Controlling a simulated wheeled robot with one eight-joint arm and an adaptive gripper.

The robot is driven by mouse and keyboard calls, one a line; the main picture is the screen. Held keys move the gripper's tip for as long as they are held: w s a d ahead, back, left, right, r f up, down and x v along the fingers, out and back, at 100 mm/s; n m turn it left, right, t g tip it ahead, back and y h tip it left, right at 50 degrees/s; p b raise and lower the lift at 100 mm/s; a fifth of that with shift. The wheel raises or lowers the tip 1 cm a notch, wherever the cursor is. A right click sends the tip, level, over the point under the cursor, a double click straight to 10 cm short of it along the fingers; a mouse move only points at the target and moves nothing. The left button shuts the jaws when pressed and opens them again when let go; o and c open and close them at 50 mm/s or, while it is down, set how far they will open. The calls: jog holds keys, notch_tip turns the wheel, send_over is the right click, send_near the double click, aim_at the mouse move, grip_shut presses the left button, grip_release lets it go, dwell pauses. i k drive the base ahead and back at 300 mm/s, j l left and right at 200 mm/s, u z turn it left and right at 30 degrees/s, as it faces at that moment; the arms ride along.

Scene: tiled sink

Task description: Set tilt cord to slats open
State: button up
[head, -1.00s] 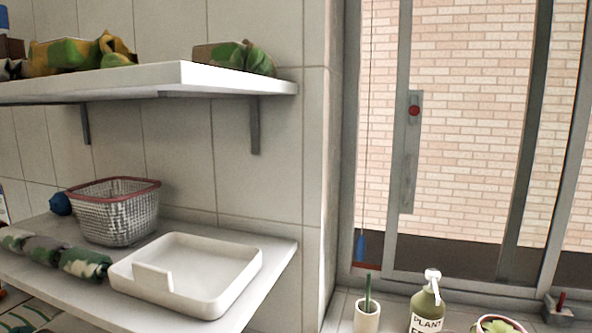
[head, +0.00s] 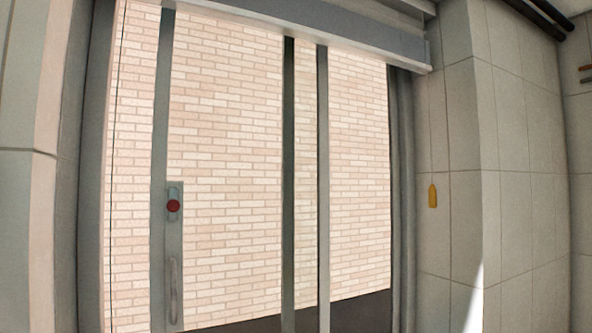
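A thin dark cord (head: 113,160) hangs along the left side of the window in the head view; its lower end is out of the frame. An orange-yellow tag-shaped pull (head: 433,196) hangs at the right, in front of the tiled wall beside the window, on a very thin cord. A grey headrail (head: 345,35) runs across the top of the window. No slats show clearly below it. I cannot tell from markings which cord is the tilt cord. My gripper is not in view.
The window frame (head: 305,180) has a grey latch with a red button (head: 173,206) and a handle below it. A tiled wall corner (head: 482,180) juts out at the right. Dark pipes (head: 535,15) run at the upper right. The sill is out of view.

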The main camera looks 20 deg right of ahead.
aim_at(432, 194)
jog(key=z, duration=1.25)
